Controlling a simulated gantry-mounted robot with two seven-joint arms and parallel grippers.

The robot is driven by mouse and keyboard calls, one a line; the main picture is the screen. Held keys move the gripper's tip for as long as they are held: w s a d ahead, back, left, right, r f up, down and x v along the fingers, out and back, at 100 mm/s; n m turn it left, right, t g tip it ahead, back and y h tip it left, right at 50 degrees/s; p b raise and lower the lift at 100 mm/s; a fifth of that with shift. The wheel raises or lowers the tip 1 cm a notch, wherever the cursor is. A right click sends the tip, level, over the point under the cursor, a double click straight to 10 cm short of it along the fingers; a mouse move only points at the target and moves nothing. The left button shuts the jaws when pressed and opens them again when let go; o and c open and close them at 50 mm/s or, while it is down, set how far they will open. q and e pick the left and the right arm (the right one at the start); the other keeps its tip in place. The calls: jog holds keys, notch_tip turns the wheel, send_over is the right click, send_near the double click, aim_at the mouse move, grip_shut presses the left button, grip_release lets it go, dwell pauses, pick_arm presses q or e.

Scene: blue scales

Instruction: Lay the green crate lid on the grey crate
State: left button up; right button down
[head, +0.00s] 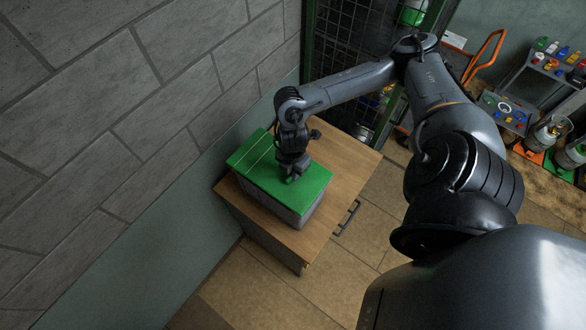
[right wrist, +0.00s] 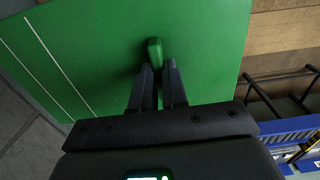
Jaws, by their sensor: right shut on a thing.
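The green crate lid (head: 309,191) lies over the top of the grey crate (head: 311,216), which stands on a wooden cabinet top. From the head view the lid covers the crate's top, and only part of the crate's side shows below it. I cannot tell whether the lid touches the rim all round. My right gripper (head: 290,177) is above the lid. In the right wrist view the lid (right wrist: 100,50) fills the upper part, and my right gripper (right wrist: 157,75) is shut on its raised green handle (right wrist: 155,50). My left gripper is not in view.
The wooden cabinet (head: 345,170) has bare top to the right of the crate and a dark handle (head: 347,217) on its front. A block wall (head: 150,110) rises close on the left. A dark mesh cage (head: 350,55) stands behind. A cart with small coloured items (head: 505,110) is at the right.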

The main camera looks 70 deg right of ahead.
dwell(0.3)
jog(key=shift+d+r+p, duration=0.1)
jog(key=shift+r+p, duration=0.05)
jog(key=shift+p, duration=0.2)
dwell(0.4)
dwell(0.6)
jog(key=shift+f, duration=0.3)
dwell(0.5)
jog(key=shift+f, duration=0.2)
dwell(0.4)
jog(key=c, duration=1.1)
grip_release()
jog(key=shift+r+p, duration=0.1)
jog(key=shift+p, duration=0.25)
